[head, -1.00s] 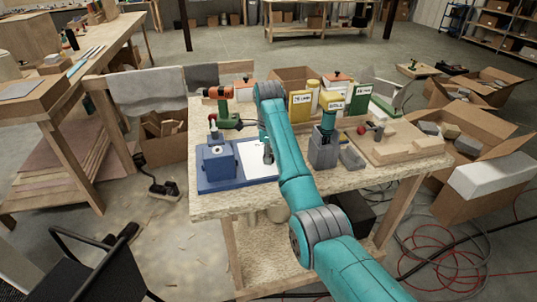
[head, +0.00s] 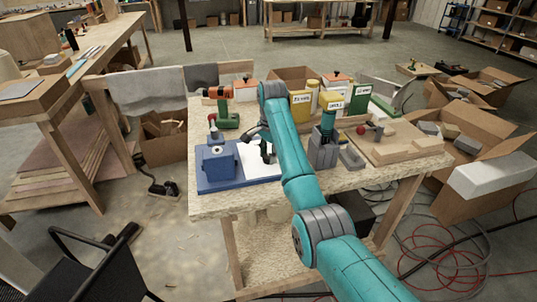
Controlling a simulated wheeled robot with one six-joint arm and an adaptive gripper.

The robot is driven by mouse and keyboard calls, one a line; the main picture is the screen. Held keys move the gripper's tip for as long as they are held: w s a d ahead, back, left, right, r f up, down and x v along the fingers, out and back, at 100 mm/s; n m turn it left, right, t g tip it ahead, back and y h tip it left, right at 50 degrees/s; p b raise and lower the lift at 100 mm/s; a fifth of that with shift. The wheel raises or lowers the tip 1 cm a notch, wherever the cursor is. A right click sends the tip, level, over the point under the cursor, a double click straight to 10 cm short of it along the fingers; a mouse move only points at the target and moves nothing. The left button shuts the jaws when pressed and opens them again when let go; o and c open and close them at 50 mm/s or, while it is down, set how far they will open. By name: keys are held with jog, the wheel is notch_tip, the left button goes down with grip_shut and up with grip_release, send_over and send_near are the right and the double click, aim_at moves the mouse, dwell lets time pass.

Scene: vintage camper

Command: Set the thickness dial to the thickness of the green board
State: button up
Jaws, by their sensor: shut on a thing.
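The green board (head: 361,99) stands upright at the back right of the workbench, with a white label whose print is too small to read. A blue device (head: 216,162) stands at the front left on a blue base with a white panel (head: 252,168). My gripper (head: 264,153) points down over this panel, beside the blue box. It is shut on a small part there, which appears to be the thickness dial. The dial, its pointer and its marks are hidden or too small to read.
A yellow board (head: 300,106) and a teal labelled piece in a grey holder (head: 322,153) stand right of my arm. A wooden board (head: 395,143) lies at the right.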

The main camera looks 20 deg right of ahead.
jog(key=shift+n, duration=0.5)
jog(key=o, duration=1.1)
jog(key=shift+o, duration=0.2)
